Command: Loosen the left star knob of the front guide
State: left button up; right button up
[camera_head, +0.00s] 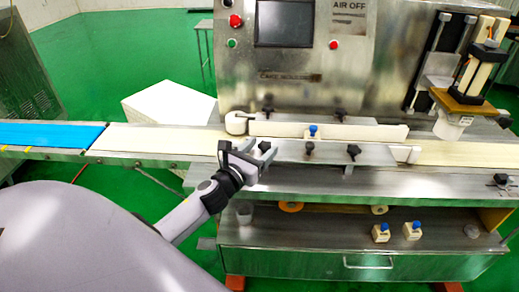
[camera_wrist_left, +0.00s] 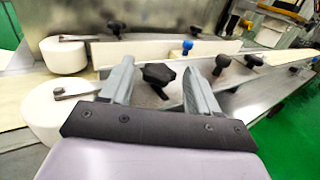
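The front guide (camera_head: 333,154) is a long metal plate along the near side of the cream conveyor belt. Its left star knob (camera_wrist_left: 157,76) is black and shows clearly in the left wrist view; it also shows in the head view (camera_head: 265,146). My left gripper (camera_wrist_left: 158,70) is open, with one grey finger on each side of this knob and visible gaps between. In the head view, my left gripper (camera_head: 256,151) is at the left end of the guide. I cannot tell whether the fingertips reach the knob's depth. My right gripper is out of view.
Other black knobs stand to the right on the guide (camera_head: 353,150), with a blue-topped knob (camera_head: 313,131) behind. A white roller (camera_head: 236,122) is behind my gripper. A depositing head (camera_head: 452,122) stands at right. The belt at left (camera_head: 150,138) is clear.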

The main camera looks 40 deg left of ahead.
pick_arm(q)
jog(key=c, duration=0.8)
jog(key=shift+d+n+y, duration=0.1)
jog(key=shift+n+y, duration=0.2)
jog(key=n+y, duration=0.1)
jog(key=y, duration=0.1)
jog(key=n+g+y+b, duration=0.1)
jog(key=n+y, duration=0.1)
jog(key=d+n+y+b, duration=0.1)
jog(key=y, duration=0.1)
jog(key=shift+w+f+g+y, duration=0.1)
jog(key=shift+w+g+y, duration=0.05)
jog(key=shift+g+y, duration=0.2)
jog(key=n+g+y, duration=0.1)
jog(key=n+g+y+b, duration=0.1)
jog(key=y, duration=0.1)
jog(key=shift+w+d+n+y, duration=0.15)
jog(key=shift+d+n+y, duration=0.15)
jog(key=shift+n, duration=0.1)
jog(key=shift+w+d+n+g+y+b, duration=0.1)
jog(key=shift+n+g+y+b, duration=0.3)
jog(key=shift+n+g+y, duration=0.45)
jog(key=shift+w+d+n+g+y+b, duration=0.1)
jog(key=shift+n+g+y+b, duration=0.25)
jog(key=shift+n+g+y, duration=0.4)
jog(key=shift+g, duration=0.35)
jog(key=o, duration=1)
